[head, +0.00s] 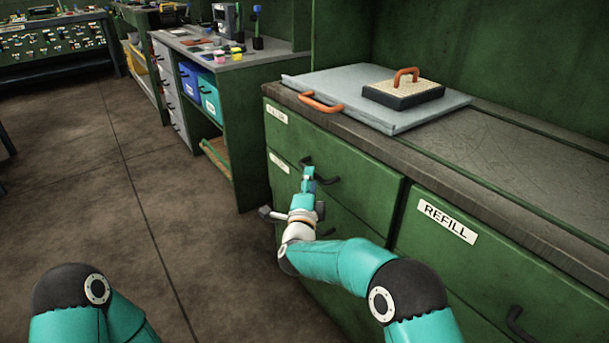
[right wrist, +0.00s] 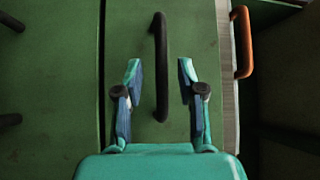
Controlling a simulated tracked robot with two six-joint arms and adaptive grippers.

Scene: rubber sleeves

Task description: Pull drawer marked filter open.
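A green cabinet has a top drawer (head: 352,164) with a small pale label (head: 277,112) at its upper left. A second pale label (head: 279,162) sits on the drawer below. I cannot read either label, so I cannot tell which says filter. The top drawer looks shut. My right gripper (head: 308,176) is at its black handle (head: 332,181). In the right wrist view, my right gripper (right wrist: 160,88) is open, its fingers on either side of the black bar handle (right wrist: 160,65), with gaps showing on both sides. My left gripper is out of view; only my left arm shows.
A drawer labelled REFILL (head: 448,222) is to the right. Open floor (head: 130,210) is at left. A second bench (head: 245,66) stands behind.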

